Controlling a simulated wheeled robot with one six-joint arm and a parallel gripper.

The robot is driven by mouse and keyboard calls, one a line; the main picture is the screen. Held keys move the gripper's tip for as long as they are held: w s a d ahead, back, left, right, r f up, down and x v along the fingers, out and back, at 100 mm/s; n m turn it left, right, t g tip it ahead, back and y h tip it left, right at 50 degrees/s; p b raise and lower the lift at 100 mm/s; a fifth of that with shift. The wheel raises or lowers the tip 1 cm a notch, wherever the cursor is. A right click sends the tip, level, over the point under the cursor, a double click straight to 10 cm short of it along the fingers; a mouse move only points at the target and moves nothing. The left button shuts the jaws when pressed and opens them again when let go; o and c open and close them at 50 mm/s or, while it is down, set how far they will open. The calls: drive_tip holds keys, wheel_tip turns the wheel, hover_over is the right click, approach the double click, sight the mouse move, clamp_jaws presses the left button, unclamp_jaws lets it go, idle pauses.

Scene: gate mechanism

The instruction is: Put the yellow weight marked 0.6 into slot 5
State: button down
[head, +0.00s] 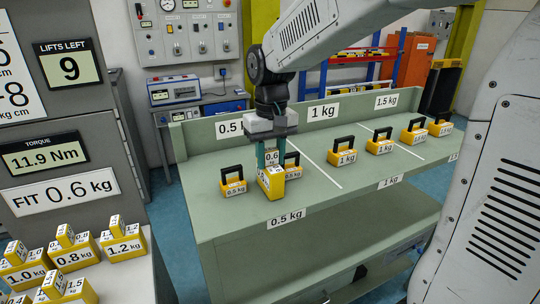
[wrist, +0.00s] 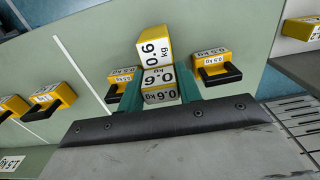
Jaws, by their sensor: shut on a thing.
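The yellow and white weight marked 0.6 (head: 271,184) is a stepped block in my gripper (head: 271,160). The two teal fingers are shut on its narrower white part, and the wider yellow part sticks out below them. In the wrist view the weight (wrist: 153,50) shows several 0.6 kg labels between the fingertips (wrist: 158,88). It is over the left part of the green bench; I cannot tell if it touches the top. No slot numbered 5 can be made out in either view.
Black-handled 0.5 kg weights (head: 232,180) stand close on both sides of the held weight. Handled 1 kg weights (head: 342,152) stand farther right on the green bench (head: 340,190). Stepped weights (head: 75,250) crowd a table at lower left. Panels read "FIT 0.6 kg" (head: 62,192) and torque 11.9 Nm.

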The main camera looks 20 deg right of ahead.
drive_tip(key=shift+f, duration=0.1)
drive_tip(key=c, duration=1)
unclamp_jaws()
drive_tip(key=shift+o, duration=0.2)
